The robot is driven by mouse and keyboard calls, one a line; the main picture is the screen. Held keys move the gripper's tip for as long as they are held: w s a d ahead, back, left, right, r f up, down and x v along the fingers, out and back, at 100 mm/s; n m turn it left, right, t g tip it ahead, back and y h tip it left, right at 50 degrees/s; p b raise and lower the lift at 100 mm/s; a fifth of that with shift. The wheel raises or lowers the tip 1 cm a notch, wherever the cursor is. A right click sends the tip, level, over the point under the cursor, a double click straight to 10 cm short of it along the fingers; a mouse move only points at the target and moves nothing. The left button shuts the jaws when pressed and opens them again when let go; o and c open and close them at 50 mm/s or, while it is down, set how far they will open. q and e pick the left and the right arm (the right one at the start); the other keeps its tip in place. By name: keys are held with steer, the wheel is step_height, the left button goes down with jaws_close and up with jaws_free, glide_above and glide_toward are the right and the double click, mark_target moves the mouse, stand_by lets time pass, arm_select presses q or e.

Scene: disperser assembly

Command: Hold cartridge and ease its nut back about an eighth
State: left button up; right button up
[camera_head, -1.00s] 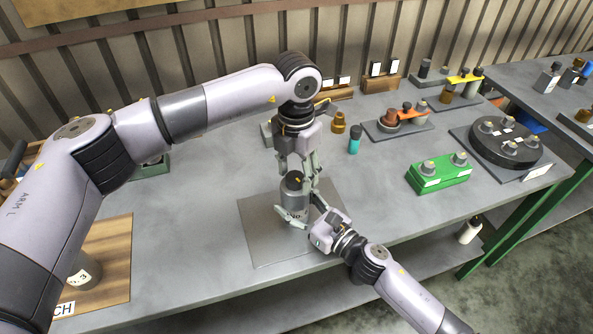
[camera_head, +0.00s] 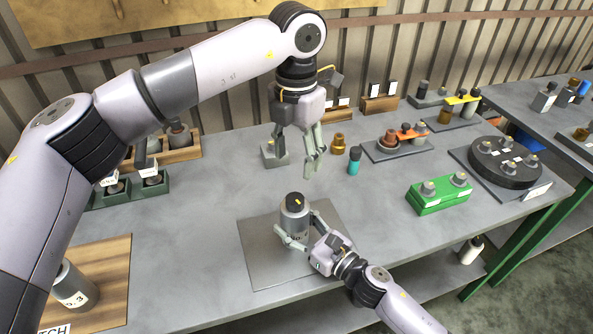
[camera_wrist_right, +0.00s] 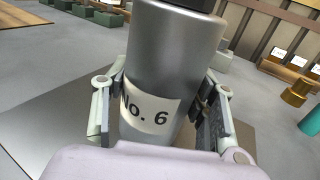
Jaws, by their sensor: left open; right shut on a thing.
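The cartridge (camera_head: 294,220) is a grey cylinder with a black nut (camera_head: 295,201) on top, which carries a yellow mark. It stands upright on a grey metal plate (camera_head: 262,262). My right gripper (camera_head: 296,238) is shut around its body from the front. In the right wrist view the cartridge (camera_wrist_right: 165,70) sits between both fingers, with a white label reading "No. 6"; its nut is mostly cut off at the top edge. My left gripper (camera_head: 312,165) is open and empty, pointing down above and behind the cartridge, clear of the nut.
A teal bottle (camera_head: 354,161) and a brass fitting (camera_head: 338,144) stand behind on the right. A green block (camera_head: 440,196) and a black round holder (camera_head: 505,163) are farther right. A cartridge labelled 3 (camera_head: 76,287) stands on a wooden board at left.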

arm_select(q)
steer(key=shift+r, duration=0.45)
arm_select(e)
steer(key=o, duration=1.7)
